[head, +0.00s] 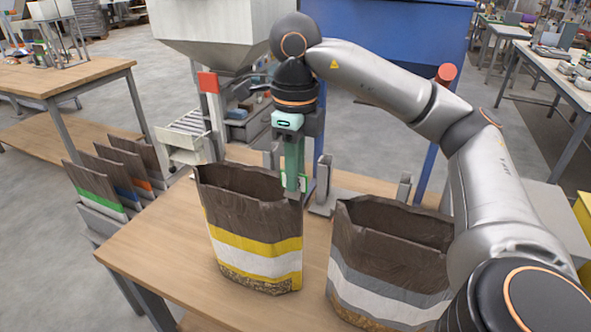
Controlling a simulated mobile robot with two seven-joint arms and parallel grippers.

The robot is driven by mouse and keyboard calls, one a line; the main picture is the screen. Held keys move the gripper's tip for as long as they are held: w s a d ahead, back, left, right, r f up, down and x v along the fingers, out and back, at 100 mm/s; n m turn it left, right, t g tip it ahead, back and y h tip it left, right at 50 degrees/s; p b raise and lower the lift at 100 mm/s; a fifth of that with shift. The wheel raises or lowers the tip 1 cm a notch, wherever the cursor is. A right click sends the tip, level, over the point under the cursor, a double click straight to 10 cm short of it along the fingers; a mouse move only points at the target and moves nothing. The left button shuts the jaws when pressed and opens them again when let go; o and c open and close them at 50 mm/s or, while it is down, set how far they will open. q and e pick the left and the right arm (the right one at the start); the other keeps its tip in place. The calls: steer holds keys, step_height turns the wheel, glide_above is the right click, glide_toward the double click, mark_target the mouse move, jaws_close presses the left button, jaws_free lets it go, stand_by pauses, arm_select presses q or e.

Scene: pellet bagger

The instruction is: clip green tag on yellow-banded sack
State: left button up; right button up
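The yellow-banded sack (256,246) stands upright and open-topped on the wooden table, brown above with yellow and white bands. My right gripper (294,188) points down at the right side of its rim. A long green piece, which looks like the green tag (293,160), is in the gripper, its lower end at or just above the rim. Whether it touches the sack is hard to tell. The fingers are mostly hidden behind it. My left gripper is not in view.
A grey-and-white-banded sack (385,265) stands close on the right, partly behind my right arm. Small racked sacks with green, blue and orange bands (112,180) are at the left. A hopper (215,35) and grey upright brackets (322,185) stand behind. The table's front left is clear.

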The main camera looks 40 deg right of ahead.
steer(key=o, duration=0.3)
steer(key=shift+d+f, duration=0.1)
steer(key=shift+f, duration=0.15)
steer(key=shift+o, duration=0.2)
steer(key=shift+w, duration=0.1)
steer(key=shift+r, duration=0.1)
step_height(320, 180, up, 12)
steer(key=p, duration=0.7)
steer(key=shift+r, duration=0.2)
